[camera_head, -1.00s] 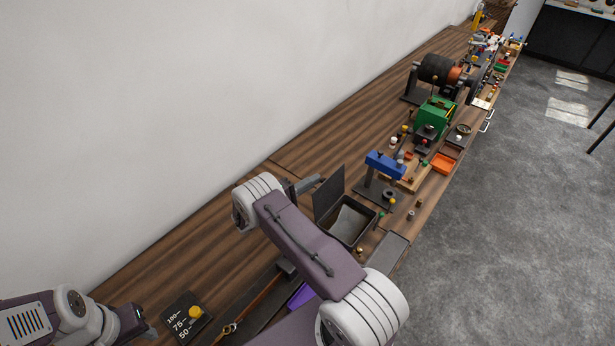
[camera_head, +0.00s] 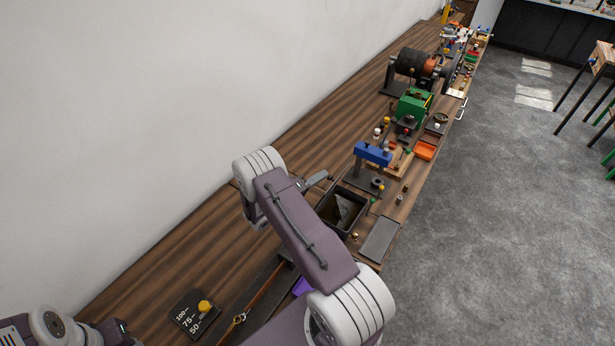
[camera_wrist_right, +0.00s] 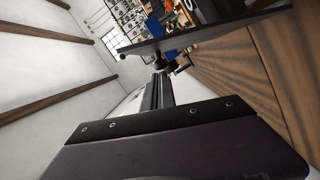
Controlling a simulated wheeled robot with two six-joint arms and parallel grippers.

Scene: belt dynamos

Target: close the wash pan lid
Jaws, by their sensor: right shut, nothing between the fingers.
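The wash pan (camera_head: 347,231) is a black open box on the bench in the head view. A grey shape and brown patches show inside its rim. The lid is hard to make out in the head view. In the right wrist view a dark flat panel, seemingly the lid (camera_wrist_right: 215,36), slants across just beyond the fingers. My right gripper (camera_head: 322,180) is shut and empty beside the pan's far left edge. It also shows in the right wrist view (camera_wrist_right: 160,62), close to the panel; contact is unclear. My left gripper (camera_head: 121,327) is at lower left, its jaws unclear.
A blue-topped press (camera_head: 373,153) stands just beyond the pan, with a green machine (camera_head: 411,104) farther back. A grey tray (camera_head: 381,238) lies right of the pan. A black number plate (camera_head: 194,312) lies near the left arm. Bare bench runs along the wall.

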